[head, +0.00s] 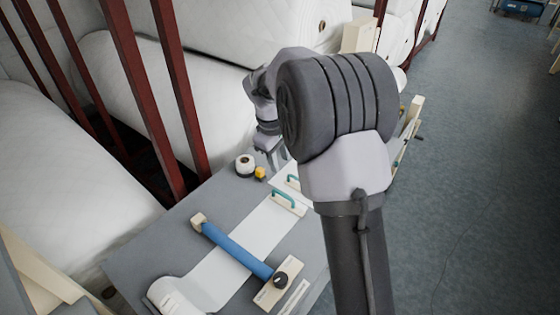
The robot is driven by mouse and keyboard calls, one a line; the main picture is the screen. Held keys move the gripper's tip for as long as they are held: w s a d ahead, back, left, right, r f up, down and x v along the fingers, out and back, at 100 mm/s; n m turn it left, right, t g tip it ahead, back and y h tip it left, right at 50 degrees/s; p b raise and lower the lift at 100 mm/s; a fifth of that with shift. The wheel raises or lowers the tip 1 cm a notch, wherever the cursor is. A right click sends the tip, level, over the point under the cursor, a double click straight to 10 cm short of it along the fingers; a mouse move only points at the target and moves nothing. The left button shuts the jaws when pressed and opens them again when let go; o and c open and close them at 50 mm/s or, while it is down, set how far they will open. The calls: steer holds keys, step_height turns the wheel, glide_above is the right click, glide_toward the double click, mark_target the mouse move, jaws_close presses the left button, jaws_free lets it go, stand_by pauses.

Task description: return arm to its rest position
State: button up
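My arm rises from the bottom of the head view, and its large grey joint hides much of the far side of the table. My gripper (273,157) points downward just left of that joint, above the far part of the grey table (150,240). Its fingers are small and partly covered by my arm, so their opening is unclear. I cannot see anything held in it.
On the table are a white roll (175,297) with its sheet drawn out, a blue bar (237,250), teal handles (288,200), a small tape roll (245,165) and a yellow block (261,173). Dark red posts (178,85) and large white rolls stand left. Floor (470,170) is clear right.

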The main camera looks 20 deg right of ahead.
steer(key=s+a+r+m+t+y+b, duration=0.1)
steer(key=s+a+r+m+t+b, duration=0.3)
steer(key=s, duration=0.6)
steer(key=s+a+r+m+g+y+b, duration=0.1)
steer(key=s+a+m+b, duration=0.2)
steer(key=s+a+b, duration=0.5)
steer(key=s+a+f+m+y, duration=0.1)
steer(key=s+f, duration=0.1)
steer(key=s, duration=0.4)
steer(key=s+a+f+m+t+y, duration=0.1)
steer(key=s+f+m, duration=0.1)
steer(key=s, duration=0.4)
steer(key=shift+f+t, duration=0.3)
steer(key=shift+f, duration=0.2)
